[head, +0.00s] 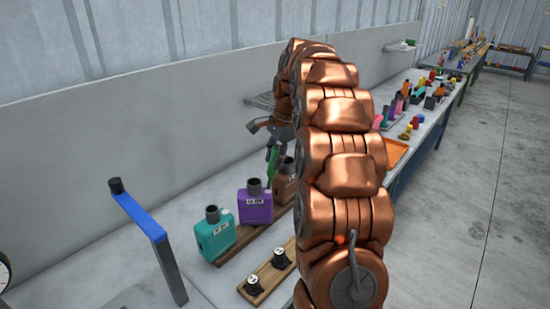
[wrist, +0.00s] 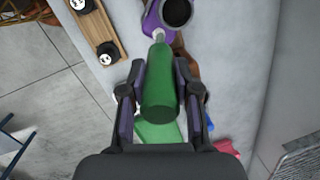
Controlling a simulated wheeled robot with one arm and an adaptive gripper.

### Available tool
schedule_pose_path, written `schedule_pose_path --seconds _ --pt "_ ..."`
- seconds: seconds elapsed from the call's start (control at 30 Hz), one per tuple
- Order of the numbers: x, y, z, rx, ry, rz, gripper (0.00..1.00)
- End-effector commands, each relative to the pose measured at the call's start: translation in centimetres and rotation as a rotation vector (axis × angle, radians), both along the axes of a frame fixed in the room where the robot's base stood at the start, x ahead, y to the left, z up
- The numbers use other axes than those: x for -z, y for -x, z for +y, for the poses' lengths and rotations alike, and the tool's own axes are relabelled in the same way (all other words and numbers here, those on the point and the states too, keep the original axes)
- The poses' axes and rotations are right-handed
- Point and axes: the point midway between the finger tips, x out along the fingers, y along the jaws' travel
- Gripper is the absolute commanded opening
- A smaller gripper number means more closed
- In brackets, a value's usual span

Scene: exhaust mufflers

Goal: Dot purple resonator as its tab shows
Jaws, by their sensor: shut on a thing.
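The purple resonator (head: 255,208) stands upright on a wooden board between a teal resonator (head: 214,240) and a brown resonator (head: 284,186). It has a dark round neck and a small pale label whose marks are too small to read. In the wrist view the purple resonator (wrist: 152,24) shows at the top. My gripper (head: 273,150) is shut on a green bottle-like marker (wrist: 159,88), which also shows in the head view (head: 272,168). The marker's pale tip points at the purple resonator, close to it; I cannot tell whether they touch.
A small wooden rack (head: 266,277) with two black-and-white round pieces stands in front of the resonators. A blue-topped post (head: 145,222) rises at the left. An orange tray (head: 396,152) and several coloured items lie farther along the bench. A wall runs behind.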

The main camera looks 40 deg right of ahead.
Motion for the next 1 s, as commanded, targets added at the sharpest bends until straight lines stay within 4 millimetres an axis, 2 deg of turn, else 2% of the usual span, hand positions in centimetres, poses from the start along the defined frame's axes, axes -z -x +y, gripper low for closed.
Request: schedule_pose_path --seconds 1.0 --pt "0.88 -0.01 0.0 0.0 0.0 0.0 0.02"
